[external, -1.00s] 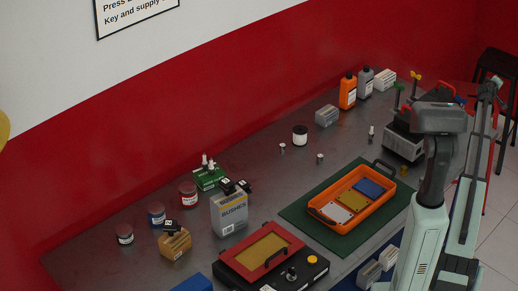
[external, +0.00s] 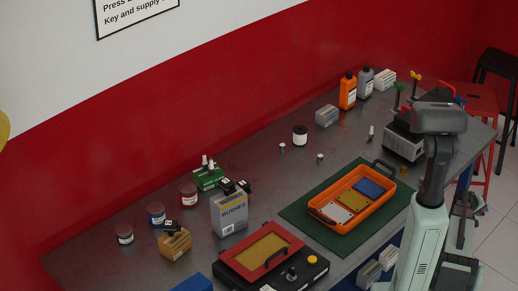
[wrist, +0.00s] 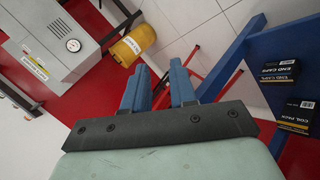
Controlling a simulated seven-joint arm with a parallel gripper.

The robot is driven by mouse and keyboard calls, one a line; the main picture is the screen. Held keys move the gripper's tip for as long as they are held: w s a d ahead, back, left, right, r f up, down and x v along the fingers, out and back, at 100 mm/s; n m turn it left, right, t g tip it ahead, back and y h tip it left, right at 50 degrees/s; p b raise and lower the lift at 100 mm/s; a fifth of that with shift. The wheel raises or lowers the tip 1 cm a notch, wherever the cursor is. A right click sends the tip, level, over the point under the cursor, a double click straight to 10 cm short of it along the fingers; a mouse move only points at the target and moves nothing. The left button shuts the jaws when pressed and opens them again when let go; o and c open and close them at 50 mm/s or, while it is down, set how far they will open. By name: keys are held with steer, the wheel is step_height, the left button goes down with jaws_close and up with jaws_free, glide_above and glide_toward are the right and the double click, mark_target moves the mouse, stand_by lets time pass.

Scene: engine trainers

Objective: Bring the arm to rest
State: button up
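My gripper (wrist: 158,78) shows in the wrist view as two blue fingers with a gap between them. It is open and nothing is held between the fingers. It points over the floor beside the bench. In the external view my arm stands at the bench's right front side, its upper part folded down behind the upright link. The gripper itself cannot be made out clearly there.
The bench (external: 265,165) carries an orange tray (external: 319,217) on a green mat, bottles and boxes. A red stool (external: 483,103) stands beyond its right end. The wrist view shows a yellow canister (wrist: 127,48), a grey machine (wrist: 62,42) and black boxes (wrist: 276,80).

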steer(key=s+a+f+m+g+y, duration=0.1)
steer(key=s+a+f+g+y, duration=0.15)
steer(key=s+a+f, duration=0.7)
steer(key=s+a+f+g+y, duration=0.2)
steer(key=s+a+f+g, duration=0.2)
steer(key=s+a+f, duration=0.8)
steer(key=s+a+g+y, duration=0.1)
steer(key=s+a, duration=0.3)
steer(key=s, duration=0.3)
steer(key=s+a+r+g+y, duration=0.1)
steer(key=s+a, duration=0.3)
steer(key=s, duration=0.4)
steer(key=s+a+r+g+y, duration=0.1)
steer(key=s+a, duration=0.3)
steer(key=s, duration=0.4)
steer(key=shift+a+r+m+g+y, duration=0.25)
steer(key=shift+g+y, duration=0.2)
steer(key=shift+g, duration=0.4)
steer(key=shift+d, duration=0.1)
